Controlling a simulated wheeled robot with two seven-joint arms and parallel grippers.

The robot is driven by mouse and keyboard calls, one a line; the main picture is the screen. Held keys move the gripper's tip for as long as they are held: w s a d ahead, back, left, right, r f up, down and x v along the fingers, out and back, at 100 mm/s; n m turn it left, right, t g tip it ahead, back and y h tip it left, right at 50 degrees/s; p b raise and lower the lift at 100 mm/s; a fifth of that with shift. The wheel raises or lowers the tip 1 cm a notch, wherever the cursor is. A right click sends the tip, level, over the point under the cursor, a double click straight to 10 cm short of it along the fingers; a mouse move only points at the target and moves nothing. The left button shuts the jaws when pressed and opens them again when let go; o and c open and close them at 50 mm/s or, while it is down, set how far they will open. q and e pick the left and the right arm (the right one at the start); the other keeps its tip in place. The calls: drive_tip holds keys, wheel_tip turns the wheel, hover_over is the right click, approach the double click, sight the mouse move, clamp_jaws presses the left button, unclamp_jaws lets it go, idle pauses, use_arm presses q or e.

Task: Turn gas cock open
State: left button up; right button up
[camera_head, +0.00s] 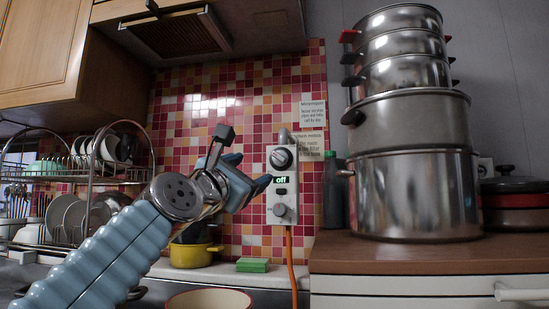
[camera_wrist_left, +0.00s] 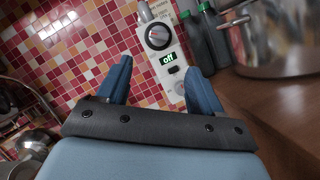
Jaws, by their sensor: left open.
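A white control panel (camera_head: 281,209) is on the tiled wall, with an orange hose running down from it. It has a dark round knob (camera_head: 281,158) at the top, a small display reading "off" (camera_head: 281,180), and a grey knob (camera_head: 280,210) lower down. My left gripper (camera_head: 247,165) is open just left of the panel, its fingers pointing toward it. In the left wrist view the open fingers (camera_wrist_left: 160,85) are on either side of the panel's lower part, and the dark knob (camera_wrist_left: 158,36) is beyond them. I cannot tell whether they touch anything. My right gripper is not in view.
Stacked steel pots (camera_head: 410,195) stand on the wooden counter (camera_head: 350,256) at the right, with a dark bottle (camera_head: 334,195) beside the panel. A dish rack (camera_head: 90,178) is at the left. A yellow pot (camera_head: 190,256) and green sponge (camera_head: 252,265) sit below the gripper.

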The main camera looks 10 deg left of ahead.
sight(277, 158)
use_arm(q)
drive_tip(key=p+x, duration=0.6)
drive_tip(key=x, duration=0.5)
drive_tip(key=shift+w+a+r+p, duration=0.1)
drive_tip(key=shift+w+r+p, duration=0.2)
drive_tip(key=shift+p, duration=0.05)
drive_tip(key=shift+w+p, duration=0.3)
drive_tip(key=shift+w, duration=0.4)
drive_tip(key=shift+c, duration=0.5)
